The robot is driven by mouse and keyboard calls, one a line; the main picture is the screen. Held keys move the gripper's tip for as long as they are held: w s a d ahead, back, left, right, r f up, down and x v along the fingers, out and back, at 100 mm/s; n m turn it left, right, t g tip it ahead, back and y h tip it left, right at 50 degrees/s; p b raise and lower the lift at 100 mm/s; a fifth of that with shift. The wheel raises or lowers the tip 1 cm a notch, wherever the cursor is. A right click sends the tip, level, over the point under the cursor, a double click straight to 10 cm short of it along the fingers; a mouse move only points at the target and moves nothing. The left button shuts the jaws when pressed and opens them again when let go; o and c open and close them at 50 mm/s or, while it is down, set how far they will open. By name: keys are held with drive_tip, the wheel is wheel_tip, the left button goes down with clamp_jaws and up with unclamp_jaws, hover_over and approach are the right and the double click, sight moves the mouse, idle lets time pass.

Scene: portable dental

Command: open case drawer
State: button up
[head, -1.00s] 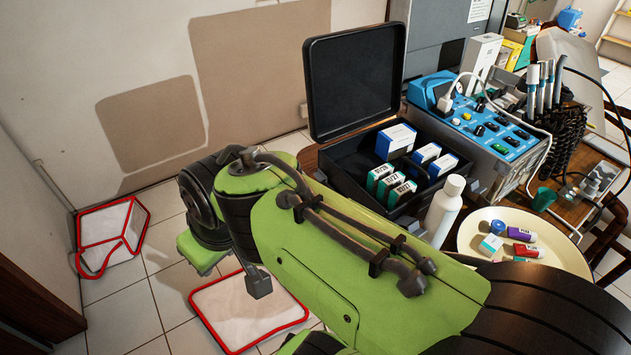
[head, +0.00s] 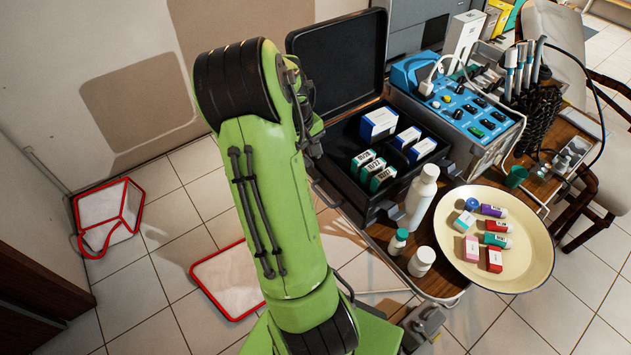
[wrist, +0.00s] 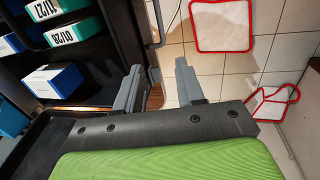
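The black case (head: 375,205) stands on the wooden cart top with its lid (head: 335,60) raised and boxes inside. Its outer front is partly hidden by my arm in the head view. In the wrist view the case wall (wrist: 122,35) runs along the left, and a thin grey metal bar like a handle (wrist: 157,28) sticks out beyond it. My gripper (wrist: 158,88) is open and empty, its two fingers apart, beside the case wall and short of the bar. The head view hides my gripper behind my arm. No opened drawer shows.
White bottles (head: 421,195) stand right of the case's front corner. A cream plate (head: 530,265) with small boxes and tubes lies right of them. A blue control unit (head: 460,110) stands behind. A red-edged white mat (head: 228,283) lies on the floor; floor left of the cart is mostly clear.

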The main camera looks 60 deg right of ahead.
sight(317, 190)
drive_tip(key=f+b, duration=0.1)
drive_tip(key=f, duration=0.4)
drive_tip(key=d+f+b, duration=0.1)
drive_tip(key=f, duration=0.3)
drive_tip(key=s+d+f+b, duration=0.1)
drive_tip(key=f, duration=0.4)
drive_tip(key=shift+d+f+b, duration=0.15)
drive_tip(key=shift+f+b, duration=0.15)
drive_tip(key=shift+b, duration=0.05)
clamp_jaws()
